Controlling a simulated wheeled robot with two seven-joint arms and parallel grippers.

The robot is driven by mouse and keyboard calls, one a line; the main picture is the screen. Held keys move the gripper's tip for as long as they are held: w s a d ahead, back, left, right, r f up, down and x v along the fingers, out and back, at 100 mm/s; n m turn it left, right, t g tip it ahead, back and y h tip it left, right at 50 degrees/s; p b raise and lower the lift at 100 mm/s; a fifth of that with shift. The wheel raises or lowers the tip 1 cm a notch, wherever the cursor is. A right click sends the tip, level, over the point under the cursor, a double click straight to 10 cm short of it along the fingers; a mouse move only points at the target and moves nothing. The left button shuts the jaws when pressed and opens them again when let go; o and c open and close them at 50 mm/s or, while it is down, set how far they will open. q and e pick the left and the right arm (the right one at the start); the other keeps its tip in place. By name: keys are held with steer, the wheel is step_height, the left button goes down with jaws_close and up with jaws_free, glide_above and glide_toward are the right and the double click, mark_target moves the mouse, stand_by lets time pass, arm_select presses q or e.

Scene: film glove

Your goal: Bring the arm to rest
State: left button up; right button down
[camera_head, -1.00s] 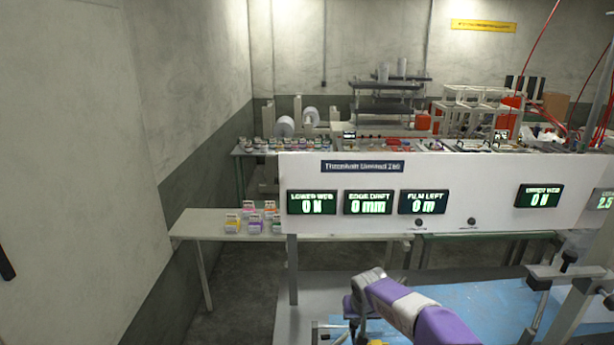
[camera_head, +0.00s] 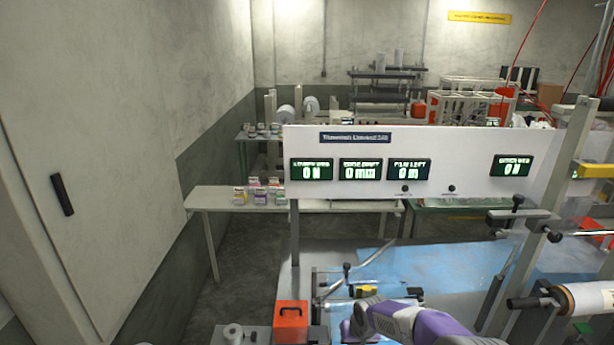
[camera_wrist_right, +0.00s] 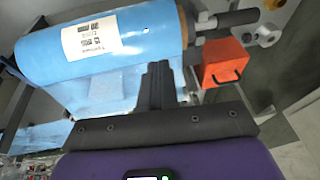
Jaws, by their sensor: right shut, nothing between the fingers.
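My right arm (camera_head: 412,322) shows as purple and white links at the bottom of the head view, above the machine bed. Its gripper cannot be made out there. In the right wrist view my right gripper (camera_wrist_right: 157,85) has its dark fingers together, with nothing between them. Behind the fingers are a blue film roll (camera_wrist_right: 135,30) with a white label and an orange box (camera_wrist_right: 228,62); the fingertips appear apart from both. My left gripper is in neither view.
A white panel with green readouts (camera_head: 440,150) stands across the machine. Blue sheet (camera_head: 440,268) covers part of the bed. An orange box (camera_head: 290,320) sits at the bottom. A side table (camera_head: 225,197) holds small packs. A labelled roll (camera_head: 590,298) is at the right.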

steer(key=s+a+f+m+g+y+b, duration=0.15)
steer(key=s+f+b, duration=0.35)
steer(key=s+f, duration=1.4)
arm_select(q)
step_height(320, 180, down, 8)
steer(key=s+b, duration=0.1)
steer(key=b, duration=0.2)
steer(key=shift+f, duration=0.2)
arm_select(e)
steer(key=s+f, duration=0.4)
steer(key=s, duration=0.2)
steer(key=s+a+f+m+g+y, duration=0.1)
steer(key=s+f, duration=0.3)
steer(key=s, duration=0.3)
steer(key=shift+s+a+f, duration=0.2)
steer(key=shift+a+f, duration=0.05)
steer(key=shift+f, duration=0.05)
steer(key=c, duration=1.8)
jaws_free()
steer(key=shift+y, duration=0.25)
steer(key=shift+c, duration=0.2)
